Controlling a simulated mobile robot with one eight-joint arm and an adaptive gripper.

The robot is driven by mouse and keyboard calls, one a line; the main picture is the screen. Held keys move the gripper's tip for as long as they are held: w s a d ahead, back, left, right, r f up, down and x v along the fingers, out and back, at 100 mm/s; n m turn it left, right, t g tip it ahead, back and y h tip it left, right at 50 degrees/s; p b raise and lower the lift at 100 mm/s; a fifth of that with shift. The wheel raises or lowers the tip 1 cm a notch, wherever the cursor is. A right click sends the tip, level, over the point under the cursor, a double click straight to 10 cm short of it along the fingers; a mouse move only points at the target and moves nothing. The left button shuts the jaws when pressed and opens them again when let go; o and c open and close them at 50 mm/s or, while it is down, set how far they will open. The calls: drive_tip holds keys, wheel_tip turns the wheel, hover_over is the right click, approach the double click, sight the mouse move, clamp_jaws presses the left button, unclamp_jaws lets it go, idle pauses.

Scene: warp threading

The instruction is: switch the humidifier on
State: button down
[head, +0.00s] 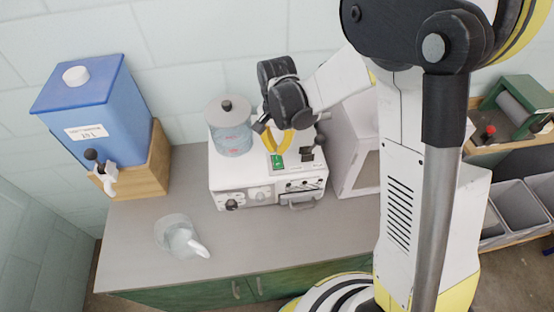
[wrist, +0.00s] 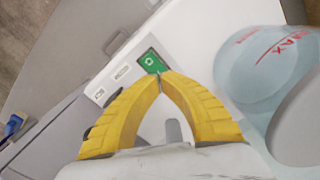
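The humidifier (head: 268,190) is a white box on the grey counter with a clear water jar (head: 231,136) on its top at the left. A green rocker switch (head: 277,161) is on its top near the front; it also shows in the wrist view (wrist: 151,61). My gripper (head: 272,150) has yellow fingers pointing down over the switch. In the wrist view its fingertips (wrist: 160,75) meet right by the green switch, with nothing seen between them. I cannot tell whether they touch the switch or which way it is tipped.
A blue water tank (head: 95,110) with a tap stands on a wooden stand at the left. A clear pitcher (head: 181,238) stands on the counter (head: 140,215) in front. A white open-fronted box (head: 357,150) is right of the humidifier. Grey bins (head: 515,205) are at the far right.

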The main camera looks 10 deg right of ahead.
sight(277, 157)
drive_tip(key=shift+f+b, duration=1.6)
drive_tip(key=shift+f, duration=0.25)
idle(0.5)
drive_tip(key=shift+r, duration=0.1)
drive_tip(key=shift+r+p, duration=2.2)
drive_tip(key=shift+r, duration=1.3)
drive_tip(key=shift+s+d+r+b, duration=0.2)
drive_tip(key=shift+d+r+b, duration=0.1)
drive_tip(key=shift+b, duration=0.35)
drive_tip(key=s+d+n+t+b, duration=0.3)
drive_tip(key=s+d+b, duration=0.2)
drive_tip(key=s+b, duration=0.2)
drive_tip(key=s+d+n+t+b, duration=0.3)
drive_tip(key=s+d+t+b, duration=0.1)
drive_tip(key=s+b, duration=0.4)
drive_tip(key=shift+s+d+f, duration=0.2)
drive_tip(key=shift+d+f, duration=0.15)
drive_tip(key=shift+d, duration=0.1)
